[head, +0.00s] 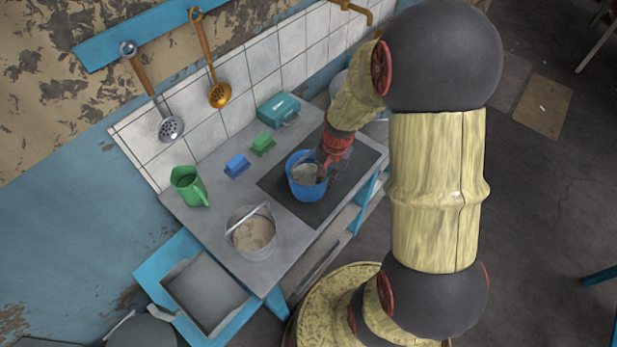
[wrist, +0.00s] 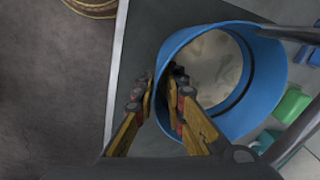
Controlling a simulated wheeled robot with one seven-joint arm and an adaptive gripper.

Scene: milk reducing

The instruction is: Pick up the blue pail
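The blue pail (head: 309,188) stands on the dark panel of the counter in the head view, with something pale inside. In the wrist view the pail (wrist: 264,78) is open towards me, its rim filling the upper right. My gripper (head: 331,160) is at the pail's right rim in the head view. In the wrist view my gripper (wrist: 159,90) straddles the pail's wall, one finger outside and one inside. The fingers are close together, but I cannot tell whether they press on the wall.
A metal pail of sand (head: 253,232), a green jug (head: 189,186), a blue block (head: 237,165), a green block (head: 263,143) and a teal box (head: 279,109) stand on the counter (head: 218,216). A ladle (head: 219,95) and a skimmer (head: 170,128) hang on the wall behind.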

